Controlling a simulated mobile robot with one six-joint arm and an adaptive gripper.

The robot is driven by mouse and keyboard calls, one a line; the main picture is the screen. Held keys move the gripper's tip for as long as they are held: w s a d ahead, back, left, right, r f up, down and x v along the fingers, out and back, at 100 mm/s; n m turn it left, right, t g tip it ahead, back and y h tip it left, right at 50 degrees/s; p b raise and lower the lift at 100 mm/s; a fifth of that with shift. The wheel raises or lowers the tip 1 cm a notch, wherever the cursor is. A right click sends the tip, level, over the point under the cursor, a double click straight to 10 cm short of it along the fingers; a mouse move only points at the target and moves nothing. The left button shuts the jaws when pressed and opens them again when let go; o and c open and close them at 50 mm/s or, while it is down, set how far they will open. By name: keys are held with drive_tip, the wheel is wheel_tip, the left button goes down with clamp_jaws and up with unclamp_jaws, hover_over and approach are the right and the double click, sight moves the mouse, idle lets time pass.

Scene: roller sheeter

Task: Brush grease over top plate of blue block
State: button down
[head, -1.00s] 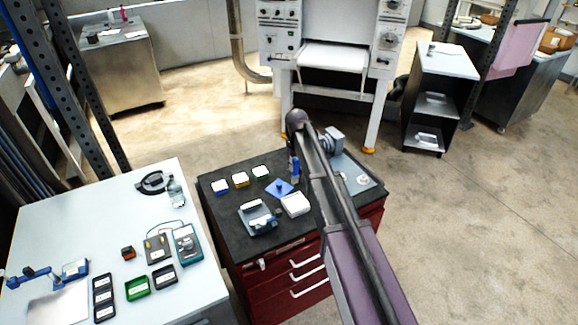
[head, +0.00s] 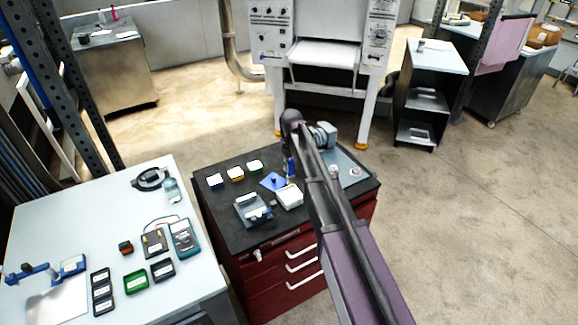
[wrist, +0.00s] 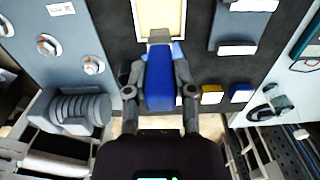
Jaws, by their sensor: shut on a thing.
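My gripper (wrist: 160,88) is shut on a blue-handled brush (wrist: 160,82), also seen in the head view (head: 291,169). The brush has a grey end, and its bristle tip is not clear. In the head view, a flat blue piece with a small raised middle (head: 273,182) lies on the dark bench top, just left of the brush; I take it for the blue block. In the wrist view the brush mostly hides it. A pale open tray (head: 289,197) is in front of it; its yellowish inside shows in the wrist view (wrist: 160,16). Contact between brush and block is not visible.
A grey-blue fixture (head: 251,211) stands left of the tray. Small blue (head: 215,181), yellow (head: 235,174) and green (head: 254,167) bins line the back left. A grey ribbed motor-like part (head: 322,134) and a plate with bolts (head: 352,172) are at the right.

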sight(290, 176)
drive_tip(key=shift+f+b, duration=2.7)
drive_tip(key=shift+f, duration=0.15)
drive_tip(key=shift+f+b, duration=0.55)
drive_tip(key=shift+s, duration=0.1)
idle(0.9)
drive_tip(key=shift+r+p, duration=3.45)
drive_tip(key=shift+p, duration=0.05)
drive_tip(key=shift+a+f, duration=0.1)
